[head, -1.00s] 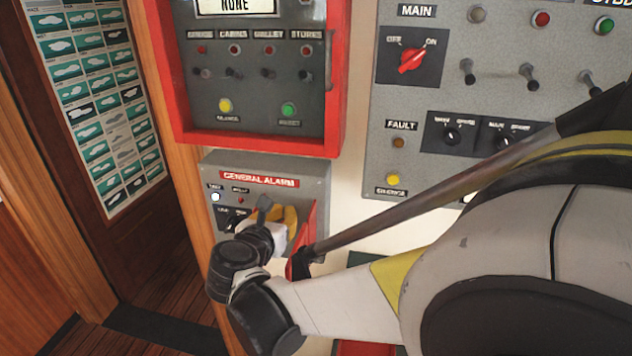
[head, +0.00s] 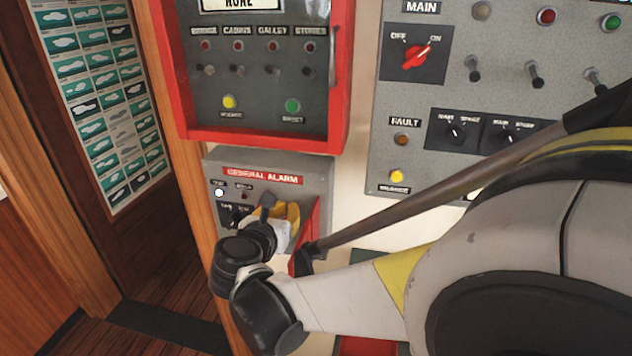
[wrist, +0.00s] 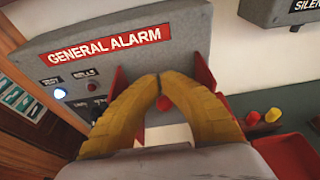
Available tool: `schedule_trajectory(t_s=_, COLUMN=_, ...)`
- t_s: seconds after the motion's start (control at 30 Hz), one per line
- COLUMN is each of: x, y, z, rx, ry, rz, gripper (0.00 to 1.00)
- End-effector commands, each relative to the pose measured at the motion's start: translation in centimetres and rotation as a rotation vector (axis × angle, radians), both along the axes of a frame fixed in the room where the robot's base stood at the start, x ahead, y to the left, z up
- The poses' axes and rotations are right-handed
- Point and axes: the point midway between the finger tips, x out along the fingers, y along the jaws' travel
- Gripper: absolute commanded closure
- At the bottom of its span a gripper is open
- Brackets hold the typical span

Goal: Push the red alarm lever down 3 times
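The general alarm box (head: 315,172) is a grey unit on the wall, and it fills the upper left of the wrist view (wrist: 190,30). Red plates (wrist: 202,70) flank my gripper on its front. My gripper (wrist: 157,78) has yellow fingers whose tips meet in front of the box. A small red round part (wrist: 163,103), probably the lever's knob, shows in the gap between the fingers below their tips. The rest of the lever is hidden, and I cannot tell whether the fingers touch it. In the head view my wrist covers most of the gripper (head: 290,212).
A red-framed panel (head: 341,100) hangs directly above the alarm box. A grey switch panel (head: 385,150) is to its right. A wooden door post (head: 190,150) stands close on the left. Red and yellow knobs (wrist: 272,115) lie to the right in the wrist view.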

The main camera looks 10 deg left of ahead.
Motion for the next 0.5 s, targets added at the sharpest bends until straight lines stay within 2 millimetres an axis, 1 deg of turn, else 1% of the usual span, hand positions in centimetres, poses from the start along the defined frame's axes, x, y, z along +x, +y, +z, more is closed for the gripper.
schedule_trajectory(t_s=0.27, x=0.0, y=0.0, z=-0.09, rx=0.0, ry=0.0, rz=0.0, gripper=1.0)
schedule_trajectory(t_s=0.5, x=0.0, y=0.0, z=-0.78, rx=0.0, ry=0.0, rz=0.0, gripper=1.0)
